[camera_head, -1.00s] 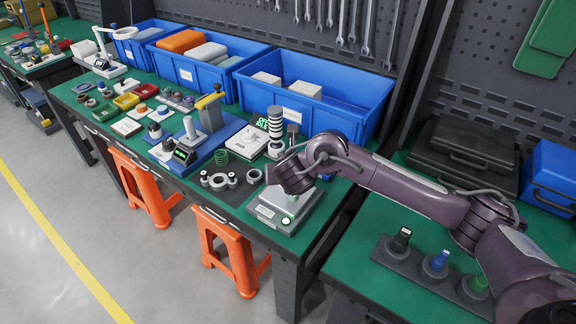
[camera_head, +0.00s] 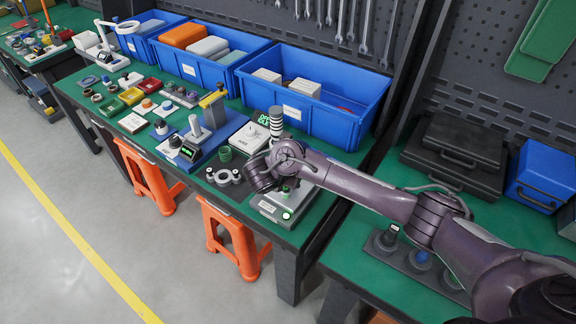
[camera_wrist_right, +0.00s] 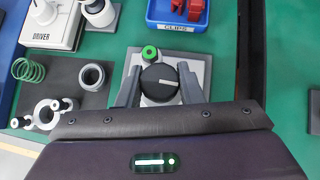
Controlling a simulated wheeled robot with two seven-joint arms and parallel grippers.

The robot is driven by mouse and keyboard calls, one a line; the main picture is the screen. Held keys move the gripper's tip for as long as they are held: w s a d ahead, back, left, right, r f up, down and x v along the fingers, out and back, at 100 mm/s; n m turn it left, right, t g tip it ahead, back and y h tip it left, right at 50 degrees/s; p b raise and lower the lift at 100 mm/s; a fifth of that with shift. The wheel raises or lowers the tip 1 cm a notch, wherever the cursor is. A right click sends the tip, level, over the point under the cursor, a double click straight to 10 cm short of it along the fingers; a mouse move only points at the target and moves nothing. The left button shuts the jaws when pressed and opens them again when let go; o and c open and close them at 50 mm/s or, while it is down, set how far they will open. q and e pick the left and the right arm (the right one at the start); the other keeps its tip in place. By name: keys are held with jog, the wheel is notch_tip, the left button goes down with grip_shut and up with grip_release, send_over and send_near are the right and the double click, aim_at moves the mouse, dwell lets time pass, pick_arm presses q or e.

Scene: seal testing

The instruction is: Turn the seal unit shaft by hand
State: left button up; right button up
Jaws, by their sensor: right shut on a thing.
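The seal unit is a pale metal block (camera_wrist_right: 199,66) with a round black knob (camera_wrist_right: 160,84) on its shaft. In the head view the unit's base (camera_head: 269,207) is at the bench's front right corner, partly hidden under my right wrist. My left gripper is not in view.
Close to the left lie a grey ring (camera_wrist_right: 93,76), a clamp-like part (camera_wrist_right: 46,113) and a green spring (camera_wrist_right: 28,70). A blue clips tray (camera_wrist_right: 178,27) and a white driver box (camera_wrist_right: 50,25) stand behind. Blue bins (camera_head: 315,112) line the bench's back.

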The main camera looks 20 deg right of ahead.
jog(key=shift+w+r+m+g+h+p, duration=0.15)
jog(key=shift+m+g+h+p, duration=0.1)
jog(key=shift+m+p, duration=0.25)
jog(key=shift+r+m+g+h+p, duration=0.15)
jog(key=shift+m+g+p, duration=0.1)
jog(key=shift+m+p, duration=0.25)
jog(key=shift+m+g+h+p, duration=0.4)
jog(key=shift+m, duration=0.4)
jog(key=shift+m+g, duration=0.3)
jog(key=o, duration=0.8)
jog(key=shift+c, duration=0.2)
jog(key=shift+o, duration=1)
jog(key=shift+f, duration=0.2)
jog(key=v, duration=0.7)
jog(key=shift+a+r, duration=0.25)
jog(key=shift+a, duration=0.05)
